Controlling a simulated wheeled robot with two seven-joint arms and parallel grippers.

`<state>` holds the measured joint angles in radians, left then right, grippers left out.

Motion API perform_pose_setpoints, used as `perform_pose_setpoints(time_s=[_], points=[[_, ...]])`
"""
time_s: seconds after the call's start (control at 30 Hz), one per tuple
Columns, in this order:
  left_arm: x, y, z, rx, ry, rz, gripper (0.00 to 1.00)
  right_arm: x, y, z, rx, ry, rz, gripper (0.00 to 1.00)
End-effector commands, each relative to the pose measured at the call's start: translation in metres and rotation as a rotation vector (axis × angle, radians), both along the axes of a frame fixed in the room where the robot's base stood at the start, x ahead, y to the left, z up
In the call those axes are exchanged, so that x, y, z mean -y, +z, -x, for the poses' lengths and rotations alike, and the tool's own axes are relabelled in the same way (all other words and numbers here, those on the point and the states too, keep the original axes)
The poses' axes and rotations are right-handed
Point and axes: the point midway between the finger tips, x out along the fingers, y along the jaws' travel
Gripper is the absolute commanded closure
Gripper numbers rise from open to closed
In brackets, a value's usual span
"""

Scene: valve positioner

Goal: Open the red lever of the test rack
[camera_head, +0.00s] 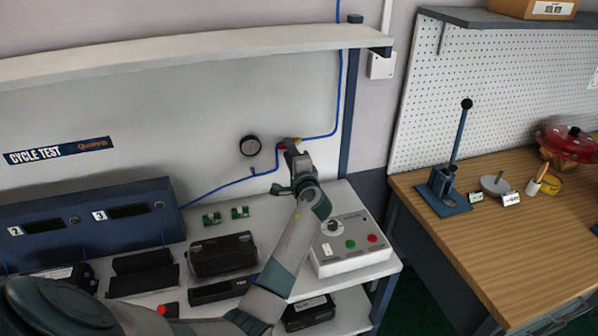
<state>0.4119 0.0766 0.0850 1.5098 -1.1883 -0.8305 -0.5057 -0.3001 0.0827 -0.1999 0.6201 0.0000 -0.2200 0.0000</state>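The test rack's back panel carries a blue air line (320,136) with a small valve near its middle. A small red part (282,147), which looks like the red lever, shows at the left edge of my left gripper (290,146). My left arm comes in from the lower left and reaches up to the panel, with the fingertips at or right in front of the valve. The gripper hides most of the lever and valve, so I cannot tell whether the fingers touch it or how far apart they are. My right gripper is out of view.
A round black gauge (250,145) sits just left of the valve. A white shelf (180,55) runs above. On the bench below stand a control box (350,245) with buttons and black positioner units (222,255). A wooden bench (500,240) with a press is at right.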

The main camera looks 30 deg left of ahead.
Motion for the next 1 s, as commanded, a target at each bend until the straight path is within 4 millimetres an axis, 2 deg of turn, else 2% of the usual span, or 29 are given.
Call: perform_pose_setpoints(time_s=[0.27, 0.8, 1.0], points=[[0.026, -0.004, 0.022, 0.001, -0.002, 0.003, 0.70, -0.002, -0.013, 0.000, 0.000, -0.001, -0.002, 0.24], [0.106, -0.004, 0.090, 0.002, -0.001, 0.003, 0.70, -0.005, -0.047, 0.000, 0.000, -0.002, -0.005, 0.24], [0.123, -0.002, 0.105, 0.001, -0.001, 0.001, 0.70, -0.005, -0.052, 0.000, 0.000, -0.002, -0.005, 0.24]])
